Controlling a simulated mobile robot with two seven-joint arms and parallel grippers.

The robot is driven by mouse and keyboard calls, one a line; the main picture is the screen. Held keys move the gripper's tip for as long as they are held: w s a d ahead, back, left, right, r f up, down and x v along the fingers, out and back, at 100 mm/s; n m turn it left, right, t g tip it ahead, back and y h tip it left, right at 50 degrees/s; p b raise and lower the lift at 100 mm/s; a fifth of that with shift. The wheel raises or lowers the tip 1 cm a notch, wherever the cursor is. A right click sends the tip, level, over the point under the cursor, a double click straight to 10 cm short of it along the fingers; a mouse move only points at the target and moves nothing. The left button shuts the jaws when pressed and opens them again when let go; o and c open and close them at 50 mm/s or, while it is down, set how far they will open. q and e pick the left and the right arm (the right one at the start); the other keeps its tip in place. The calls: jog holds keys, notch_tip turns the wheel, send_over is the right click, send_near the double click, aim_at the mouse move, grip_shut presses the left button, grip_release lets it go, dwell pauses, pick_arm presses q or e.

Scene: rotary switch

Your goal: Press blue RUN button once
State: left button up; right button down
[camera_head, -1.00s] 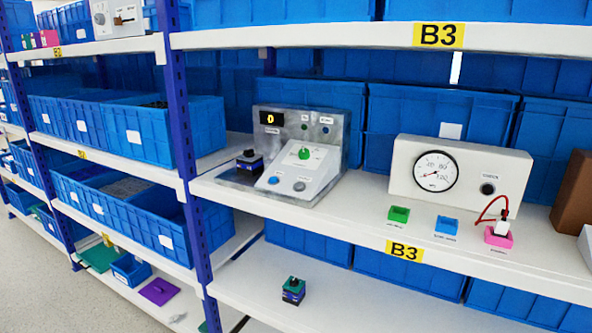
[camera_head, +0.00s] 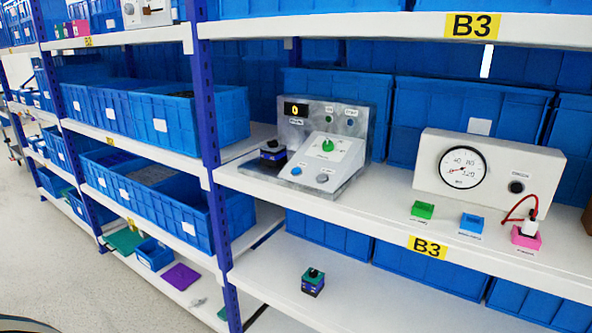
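The rotary switch panel (camera_head: 345,118) stands on the middle shelf, left of centre in the head view. Its sloped front box carries a green rotary knob (camera_head: 327,145), a blue button (camera_head: 296,170) at lower left and a grey button (camera_head: 322,178) at lower right. The blue button appears to be the RUN button, but its label is too small to read. A display (camera_head: 295,109) at the panel's upper left shows a yellow 0. Neither of my grippers is in view, and nothing covers the blue button.
A dark block (camera_head: 272,151) sits left of the sloped box. A gauge box (camera_head: 487,170) stands to the right, with green (camera_head: 422,210), blue (camera_head: 473,224) and pink (camera_head: 526,237) blocks before it. An upper shelf (camera_head: 380,25) overhangs; an upright (camera_head: 209,130) stands left.

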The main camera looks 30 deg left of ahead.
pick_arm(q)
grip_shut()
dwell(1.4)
